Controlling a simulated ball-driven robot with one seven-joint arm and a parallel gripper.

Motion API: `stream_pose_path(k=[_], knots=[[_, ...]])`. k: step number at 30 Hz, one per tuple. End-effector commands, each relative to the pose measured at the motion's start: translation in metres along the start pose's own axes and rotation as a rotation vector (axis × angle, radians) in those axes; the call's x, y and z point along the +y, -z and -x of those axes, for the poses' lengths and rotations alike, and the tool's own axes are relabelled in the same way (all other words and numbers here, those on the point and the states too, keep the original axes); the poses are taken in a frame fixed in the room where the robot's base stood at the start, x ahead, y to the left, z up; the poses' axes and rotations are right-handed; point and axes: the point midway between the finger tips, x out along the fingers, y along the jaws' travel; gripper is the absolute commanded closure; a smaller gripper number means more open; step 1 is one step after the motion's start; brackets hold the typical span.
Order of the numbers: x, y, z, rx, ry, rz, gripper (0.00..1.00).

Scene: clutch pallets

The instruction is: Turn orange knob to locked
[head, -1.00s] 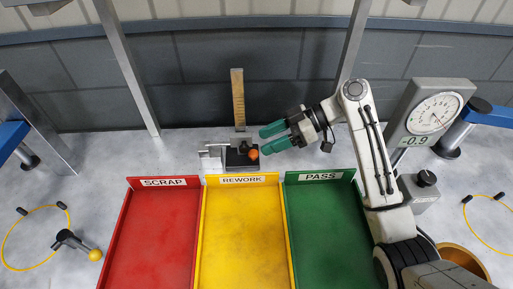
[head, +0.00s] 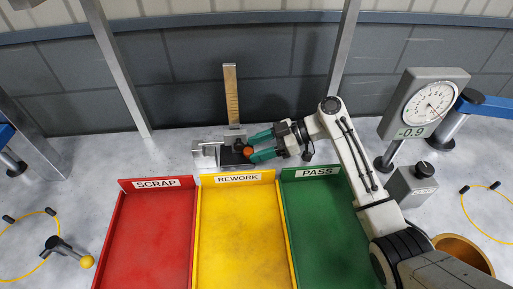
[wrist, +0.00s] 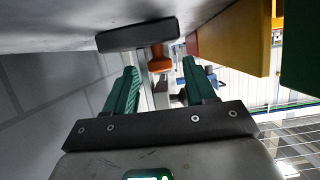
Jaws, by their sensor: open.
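The orange knob (head: 248,151) sits on the right part of a dark fixture (head: 232,157) behind the yellow REWORK tray. My gripper (head: 259,145) reaches in from the right with its green fingers open and pointing left at the knob. Nothing is held. In the wrist view the orange knob (wrist: 160,62) shows between the two open fingers (wrist: 158,72), around their tips, below a dark bar. Whether a finger touches the knob cannot be told. No locked marking is readable.
Red SCRAP (head: 150,240), yellow REWORK (head: 237,235) and green PASS (head: 322,235) trays lie in front. A tan upright scale (head: 231,95) stands behind the fixture. A dial gauge (head: 430,108) and a grey box with a black knob (head: 412,186) stand right.

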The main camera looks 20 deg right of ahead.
Motion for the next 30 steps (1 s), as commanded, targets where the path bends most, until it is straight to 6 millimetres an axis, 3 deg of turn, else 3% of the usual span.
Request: stream_pose_path(k=[11,28,30], knots=[[0.0,-0.0003,-0.0076,-0.001,-0.001,-0.001,0.45],[0.0001,-0.0001,-0.0073,-0.001,-0.001,0.0,0.99],[-0.0001,0.0001,-0.0074,0.0,-0.003,-0.001,0.99]])
